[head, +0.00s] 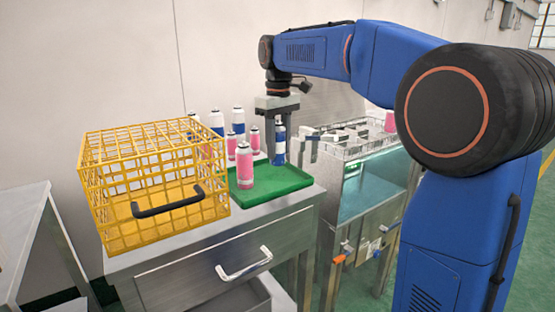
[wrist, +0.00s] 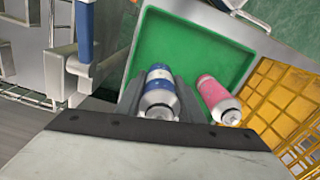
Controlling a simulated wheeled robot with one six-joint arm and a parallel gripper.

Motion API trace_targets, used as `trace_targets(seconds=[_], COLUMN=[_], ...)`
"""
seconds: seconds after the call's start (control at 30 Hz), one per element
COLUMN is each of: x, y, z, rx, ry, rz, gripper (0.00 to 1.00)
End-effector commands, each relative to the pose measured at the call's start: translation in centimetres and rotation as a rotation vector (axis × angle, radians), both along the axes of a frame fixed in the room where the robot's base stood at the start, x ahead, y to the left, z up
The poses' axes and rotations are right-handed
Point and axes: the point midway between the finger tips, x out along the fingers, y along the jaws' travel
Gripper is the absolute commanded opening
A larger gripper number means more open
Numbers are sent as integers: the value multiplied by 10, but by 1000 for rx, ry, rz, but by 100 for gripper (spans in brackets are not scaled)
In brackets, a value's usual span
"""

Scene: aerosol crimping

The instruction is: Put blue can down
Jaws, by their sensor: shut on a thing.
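The blue can (head: 280,146), blue and white with a metal top, is upright between the fingers of my gripper (head: 278,118), which is shut on it. In the head view it is over the back part of the green tray (head: 275,191); I cannot tell whether its base touches the tray. In the wrist view the blue can (wrist: 159,88) sits between the dark fingers (wrist: 160,98), with the green tray floor (wrist: 190,45) beyond it. A pink can (head: 244,167) stands in the tray; it also shows right of the blue can in the wrist view (wrist: 214,95).
A yellow wire basket (head: 150,180) with a black handle stands left of the tray on the metal cabinet (head: 215,245). Several pink and blue cans stand behind the tray and basket. A metal machine with a glass-sided tank (head: 375,185) is to the right. The tray's front right is clear.

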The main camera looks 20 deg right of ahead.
Motion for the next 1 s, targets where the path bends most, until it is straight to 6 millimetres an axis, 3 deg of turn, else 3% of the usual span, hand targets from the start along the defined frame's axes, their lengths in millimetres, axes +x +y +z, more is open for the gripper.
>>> trace_targets(seconds=[0.3,0.67,0.7,0.77,1.0], x=[0,0,0,0,0], y=[0,0,0,0,0], z=[-37,-40,-41,-41,-41], rx=[0,0,0,0,0], ry=[1,1,1,1,1], rz=[0,0,0,0,0], gripper=[9,9,37,51,53])
